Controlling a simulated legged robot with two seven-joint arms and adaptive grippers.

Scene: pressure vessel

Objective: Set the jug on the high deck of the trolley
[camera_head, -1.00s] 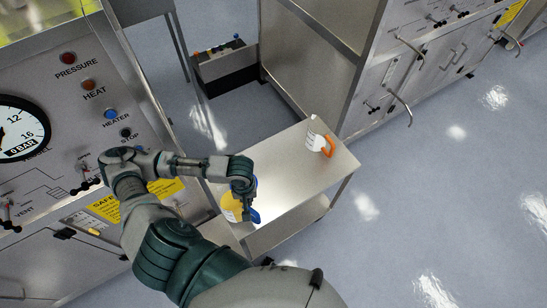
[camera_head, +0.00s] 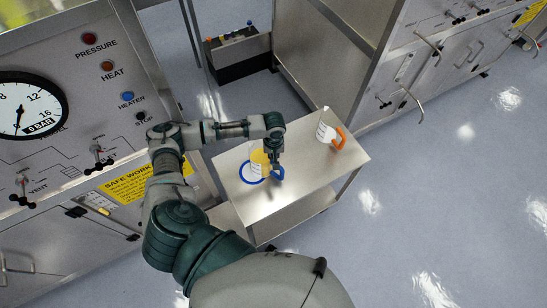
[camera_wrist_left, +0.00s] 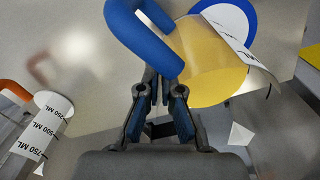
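The jug (camera_head: 259,162) has a blue handle and yellow contents. In the head view it is over the left part of the trolley's high deck (camera_head: 308,181), overlapping a blue ring (camera_head: 246,178). I cannot tell whether its base touches the deck. My left gripper (camera_head: 275,165) is at the jug's handle side. In the left wrist view the fingers (camera_wrist_left: 160,85) close together behind the blue handle (camera_wrist_left: 145,38), and the jug's yellow body (camera_wrist_left: 208,65) tilts across the picture. The handle hides the fingertips. My right gripper is out of view.
A second jug (camera_head: 326,128), white with an orange handle, stands at the deck's far right corner. The deck's front middle is clear. A control panel (camera_head: 75,110) stands close on the left, and a steel cabinet (camera_head: 395,75) behind on the right. A lower shelf (camera_head: 292,220) lies beneath.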

